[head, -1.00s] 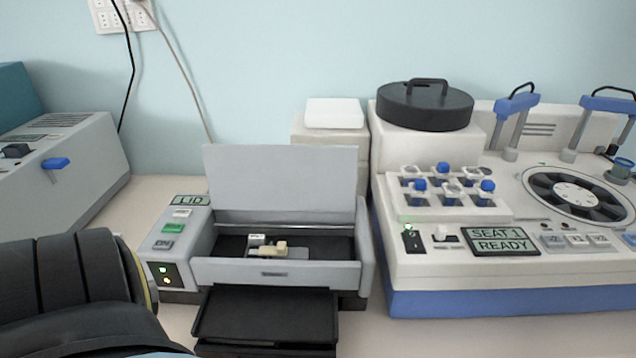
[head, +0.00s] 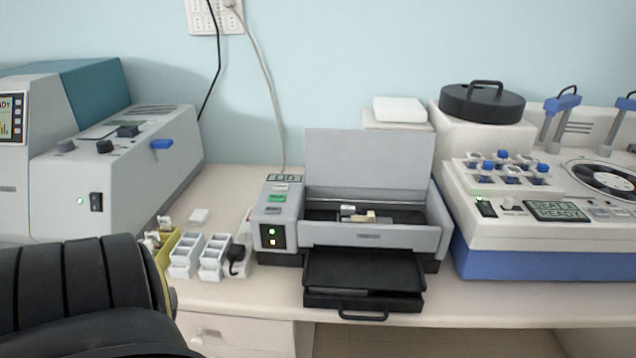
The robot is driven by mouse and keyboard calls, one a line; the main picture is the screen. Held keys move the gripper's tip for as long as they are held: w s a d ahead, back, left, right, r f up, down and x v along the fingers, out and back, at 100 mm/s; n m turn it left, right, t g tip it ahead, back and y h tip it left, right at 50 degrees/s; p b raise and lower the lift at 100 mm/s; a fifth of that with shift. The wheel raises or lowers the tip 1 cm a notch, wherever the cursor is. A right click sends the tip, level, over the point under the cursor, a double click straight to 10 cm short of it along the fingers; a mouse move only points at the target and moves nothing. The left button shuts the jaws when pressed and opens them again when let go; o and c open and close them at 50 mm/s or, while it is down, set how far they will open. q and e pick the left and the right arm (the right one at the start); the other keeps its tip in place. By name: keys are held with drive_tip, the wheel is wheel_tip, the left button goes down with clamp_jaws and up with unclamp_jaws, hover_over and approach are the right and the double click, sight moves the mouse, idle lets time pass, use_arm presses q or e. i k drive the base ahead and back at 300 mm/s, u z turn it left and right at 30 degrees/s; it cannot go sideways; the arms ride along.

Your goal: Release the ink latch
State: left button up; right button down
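The grey printer (head: 375,238) stands in the middle of the bench with its lid (head: 370,165) raised. Inside the open bay, a small white block (head: 347,210) and a cream, tab-like piece (head: 364,217) sit near the front; I cannot tell which of them is the ink latch. A black tray (head: 363,270) sticks out of the front. My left arm shows at the lower left, but its gripper is out of the picture. My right gripper is not in view.
A grey machine (head: 120,165) with a blue lever stands at the left. White racks (head: 200,256) sit left of the printer. The white and blue machine (head: 550,262) is close on the right. Some bench front edge (head: 270,300) is clear.

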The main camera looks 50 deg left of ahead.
sight(370, 217)
drive_tip(key=k, duration=0.55)
drive_tip(key=u, duration=1.75)
drive_tip(key=i, duration=0.35)
drive_tip(key=z, duration=0.05)
